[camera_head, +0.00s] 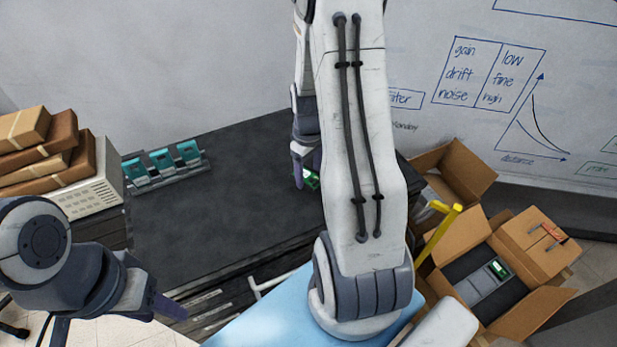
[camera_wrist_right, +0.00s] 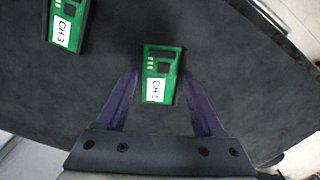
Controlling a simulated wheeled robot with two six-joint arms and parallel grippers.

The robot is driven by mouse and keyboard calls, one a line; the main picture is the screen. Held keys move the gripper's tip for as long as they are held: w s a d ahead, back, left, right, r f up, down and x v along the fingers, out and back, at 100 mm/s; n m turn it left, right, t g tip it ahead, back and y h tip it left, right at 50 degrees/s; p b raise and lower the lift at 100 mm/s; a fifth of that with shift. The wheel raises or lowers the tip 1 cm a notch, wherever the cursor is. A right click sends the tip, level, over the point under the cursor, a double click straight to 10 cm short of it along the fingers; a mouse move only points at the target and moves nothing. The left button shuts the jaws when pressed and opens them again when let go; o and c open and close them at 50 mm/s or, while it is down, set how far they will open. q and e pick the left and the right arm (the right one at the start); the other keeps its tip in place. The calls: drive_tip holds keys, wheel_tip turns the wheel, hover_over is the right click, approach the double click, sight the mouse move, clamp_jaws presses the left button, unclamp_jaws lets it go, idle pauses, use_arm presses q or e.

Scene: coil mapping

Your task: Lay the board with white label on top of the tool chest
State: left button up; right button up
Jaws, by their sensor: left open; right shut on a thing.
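A green board with a white label marked CH 3 (camera_wrist_right: 157,80) is between the fingers of my right gripper (camera_wrist_right: 159,76). In the head view, part of this board (camera_head: 311,180) shows beside my right gripper (camera_head: 302,168), over the dark top of the tool chest (camera_head: 210,215). I cannot tell whether the board touches the top. A second green board with a white CH 3 label (camera_wrist_right: 68,22) lies on the dark surface in the wrist view; my arm seems to hide it in the head view. My left gripper (camera_head: 115,312) is open and empty at lower left.
A row of teal modules on a rail (camera_head: 163,165) stands at the back left of the top. Stacked brown parcels (camera_head: 45,150) lie on a beige box (camera_head: 95,190). Open cardboard boxes (camera_head: 540,290) stand at right, one holding a grey device (camera_head: 484,283). The top's left middle is clear.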

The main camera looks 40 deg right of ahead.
sight(309, 176)
wheel_tip(309, 176, down, 3)
drive_tip(key=shift+s+f+p, duration=0.1)
drive_tip(key=shift+f+p, duration=0.05)
drive_tip(key=shift+p, duration=0.5)
drive_tip(key=shift+f, duration=0.2)
drive_tip(key=shift+f, duration=0.2)
drive_tip(key=o, duration=1.3)
drive_tip(key=shift+o, duration=0.2)
